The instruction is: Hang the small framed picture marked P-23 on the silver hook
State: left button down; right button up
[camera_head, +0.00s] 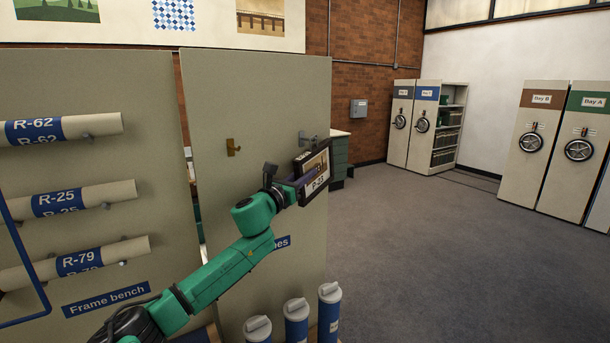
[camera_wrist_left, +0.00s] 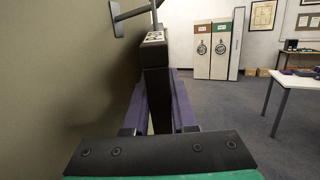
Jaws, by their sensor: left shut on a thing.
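The small framed picture P-23 (camera_head: 318,172) has a dark frame, a brownish image and a white label. My left gripper (camera_head: 295,183) is shut on it and holds it upright beside the beige panel. In the left wrist view the picture (camera_wrist_left: 154,60) shows edge-on between the purple fingers of the left gripper (camera_wrist_left: 156,105). The silver hook (camera_head: 307,138) sticks out from the panel just above the picture's top. In the left wrist view the hook (camera_wrist_left: 130,13) reaches over toward the frame's top; I cannot tell whether they touch. My right gripper is out of view.
A brass hook (camera_head: 232,147) is on the same beige panel (camera_head: 230,90), left of the silver one. Rolled tubes, including R-25 (camera_head: 80,198), hang on the left panel. Blue tubes (camera_head: 297,322) stand below. Carpeted floor (camera_head: 430,260) to the right is clear.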

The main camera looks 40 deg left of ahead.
pick_arm(q)
jog(key=shift+r, duration=0.1)
jog(key=c, duration=0.6)
grip_release()
jog(key=shift+c, duration=0.2)
